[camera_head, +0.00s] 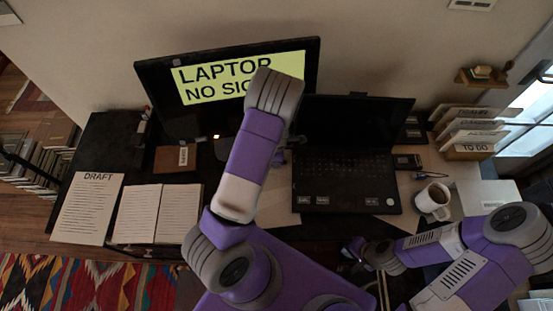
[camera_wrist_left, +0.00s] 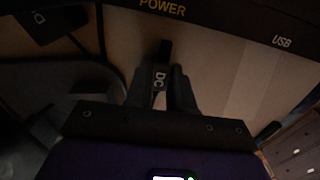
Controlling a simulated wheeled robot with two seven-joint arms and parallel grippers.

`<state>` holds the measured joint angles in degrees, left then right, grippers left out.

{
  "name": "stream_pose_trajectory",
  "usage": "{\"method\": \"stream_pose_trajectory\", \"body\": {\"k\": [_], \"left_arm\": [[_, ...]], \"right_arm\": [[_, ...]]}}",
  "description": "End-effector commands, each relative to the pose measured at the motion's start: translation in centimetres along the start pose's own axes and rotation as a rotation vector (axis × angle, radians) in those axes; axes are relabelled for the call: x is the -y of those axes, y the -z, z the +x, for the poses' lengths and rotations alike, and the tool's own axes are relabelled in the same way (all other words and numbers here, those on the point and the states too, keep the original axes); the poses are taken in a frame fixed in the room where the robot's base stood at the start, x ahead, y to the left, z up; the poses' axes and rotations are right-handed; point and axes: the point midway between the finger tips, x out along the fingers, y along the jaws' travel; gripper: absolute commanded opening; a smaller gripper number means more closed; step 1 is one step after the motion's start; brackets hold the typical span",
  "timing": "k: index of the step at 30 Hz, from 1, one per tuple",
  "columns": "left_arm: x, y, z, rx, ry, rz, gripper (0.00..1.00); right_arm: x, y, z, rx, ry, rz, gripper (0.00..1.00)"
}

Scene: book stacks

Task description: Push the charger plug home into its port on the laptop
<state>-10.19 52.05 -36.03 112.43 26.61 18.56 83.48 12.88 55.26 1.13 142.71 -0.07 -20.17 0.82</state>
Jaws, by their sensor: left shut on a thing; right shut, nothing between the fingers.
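The open black laptop (camera_head: 345,165) stands on the desk. Its dark side edge (camera_wrist_left: 240,22) crosses the top of the left wrist view, with yellow POWER and white USB labels. The charger plug (camera_wrist_left: 160,78), marked DC, is between the fingers of my left gripper (camera_wrist_left: 162,92), which is shut on it. The plug's dark tip points at the laptop edge below the POWER label, with a gap visible between them. The port opening itself cannot be made out. In the head view my left arm hides most of that gripper. My right gripper (camera_head: 355,250) is shut and empty near the desk's front edge.
A monitor (camera_head: 155,85) reading LAPTOP NO SIGNAL stands behind my left arm. A coffee mug (camera_head: 433,200) and a letter rack (camera_head: 470,150) are right of the laptop. A DRAFT sheet (camera_head: 85,215) and an open book (camera_head: 158,215) lie on the left.

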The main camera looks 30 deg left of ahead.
Motion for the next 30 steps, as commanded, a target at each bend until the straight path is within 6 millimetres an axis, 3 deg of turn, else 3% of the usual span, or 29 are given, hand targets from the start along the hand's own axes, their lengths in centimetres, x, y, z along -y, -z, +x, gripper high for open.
{"method": "stream_pose_trajectory", "body": {"k": [30], "left_arm": [[-0.01,-0.01,-0.03,0.0,-0.001,0.0,0.0]], "right_arm": [[0.18,-0.02,-0.49,0.0,0.0,0.0,0.0]]}}
